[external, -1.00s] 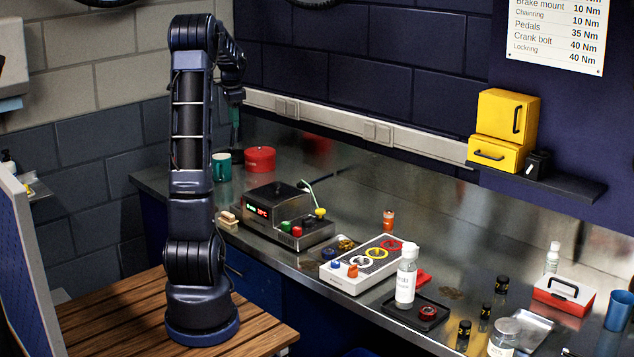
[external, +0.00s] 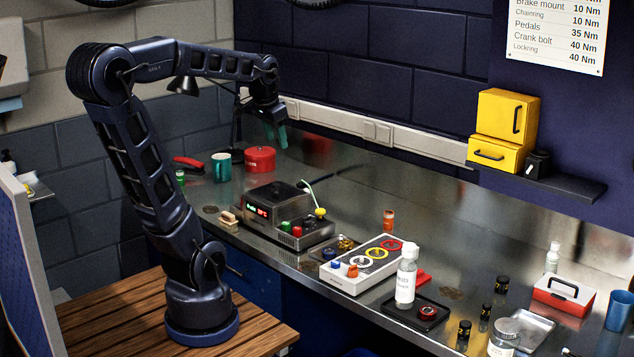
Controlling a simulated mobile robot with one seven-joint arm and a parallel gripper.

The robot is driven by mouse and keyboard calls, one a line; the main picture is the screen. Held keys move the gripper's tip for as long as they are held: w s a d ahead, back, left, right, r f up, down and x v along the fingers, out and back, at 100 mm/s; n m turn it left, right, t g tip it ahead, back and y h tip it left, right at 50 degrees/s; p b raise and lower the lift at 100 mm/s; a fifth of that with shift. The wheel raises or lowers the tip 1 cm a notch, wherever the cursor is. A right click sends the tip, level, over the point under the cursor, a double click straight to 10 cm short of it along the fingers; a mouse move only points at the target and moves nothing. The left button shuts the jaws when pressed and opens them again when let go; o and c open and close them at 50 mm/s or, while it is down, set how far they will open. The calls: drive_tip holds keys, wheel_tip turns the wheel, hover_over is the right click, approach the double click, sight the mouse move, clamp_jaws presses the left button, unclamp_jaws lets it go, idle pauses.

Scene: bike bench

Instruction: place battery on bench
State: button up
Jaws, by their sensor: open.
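My gripper (external: 276,134) has teal fingers that point down. It is high over the far left part of the metal bench (external: 345,185), above and to the right of a red pot (external: 260,159). It is open, and I see nothing between the fingers. Small black-and-gold cylinders that look like batteries stand on the bench at the lower right: one farther back (external: 502,285) and one nearer the front edge (external: 464,330). They stand apart from each other and far from my gripper. I cannot read their labels.
A device with a lit display (external: 288,215), a white box with coloured rings (external: 362,263), a white bottle (external: 406,275) on a black tray (external: 428,325) and a red-and-white box (external: 563,293) stand on the bench. A shelf (external: 570,185) juts from the wall. The bench's back middle is clear.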

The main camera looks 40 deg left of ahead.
drive_tip(key=s+d+f+n+t, duration=0.1)
drive_tip(key=s+d+f, duration=0.4)
drive_tip(key=s, duration=0.5)
drive_tip(key=d, duration=0.2)
drive_tip(key=shift+s+d+h, duration=0.15)
drive_tip(key=shift+d+h, duration=0.15)
drive_tip(key=shift+h, duration=0.1)
